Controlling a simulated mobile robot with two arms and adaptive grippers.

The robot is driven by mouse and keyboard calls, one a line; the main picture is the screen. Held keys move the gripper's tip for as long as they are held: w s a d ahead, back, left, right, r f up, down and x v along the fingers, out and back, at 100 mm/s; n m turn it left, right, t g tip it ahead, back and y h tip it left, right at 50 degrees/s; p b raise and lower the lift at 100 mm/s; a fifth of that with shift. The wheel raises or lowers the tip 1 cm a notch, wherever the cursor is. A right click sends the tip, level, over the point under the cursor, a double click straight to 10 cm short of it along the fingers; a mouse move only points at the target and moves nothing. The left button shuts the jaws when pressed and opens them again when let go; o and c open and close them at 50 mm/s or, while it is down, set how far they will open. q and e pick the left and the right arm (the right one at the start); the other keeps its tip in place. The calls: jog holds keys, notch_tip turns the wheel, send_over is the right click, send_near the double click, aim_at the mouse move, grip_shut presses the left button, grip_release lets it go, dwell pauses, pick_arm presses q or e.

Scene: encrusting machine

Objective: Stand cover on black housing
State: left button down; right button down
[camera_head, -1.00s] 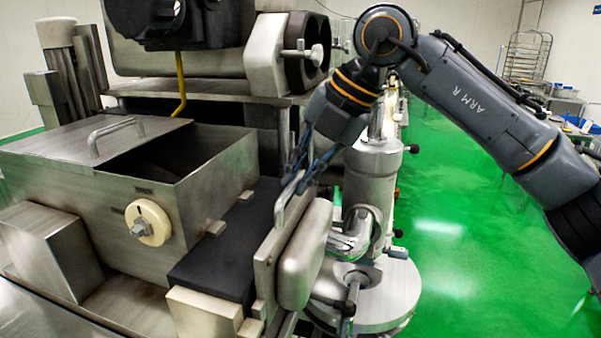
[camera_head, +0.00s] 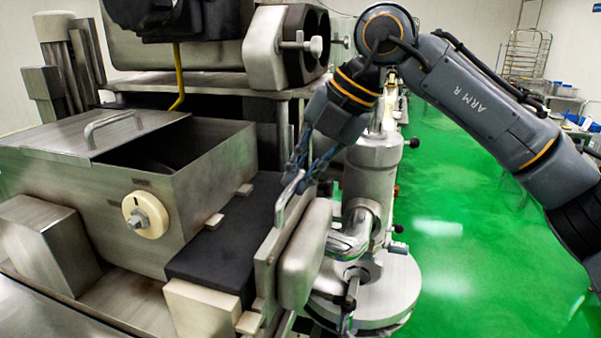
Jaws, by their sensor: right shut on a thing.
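The cover (camera_head: 264,281) is a grey metal plate with a bent bar handle (camera_head: 287,196) at its top. It stands roughly upright and slightly tilted along the right side of the black housing (camera_head: 226,252), a dark block with a flat top. I cannot tell whether the cover's lower edge rests on the housing. My right gripper (camera_head: 299,183) comes down from above and is shut on the cover's handle. Its fingertips are small and partly merge with the handle. My left gripper is not in view.
A metal hopper (camera_head: 215,178) with a half-open lid (camera_head: 95,137) and a cream knob (camera_head: 146,215) stands to the left. A rounded metal block (camera_head: 305,255) is close to the cover's right. A metal column (camera_head: 371,185) stands behind it. Green floor is clear at right.

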jog(key=shift+r, duration=0.1)
jog(key=shift+f+b, duration=1.1)
jog(key=shift+f, duration=0.15)
jog(key=c, duration=1.3)
grip_release()
jog(key=shift+s, duration=0.1)
jog(key=shift+o, duration=0.9)
jog(key=shift+f, duration=0.25)
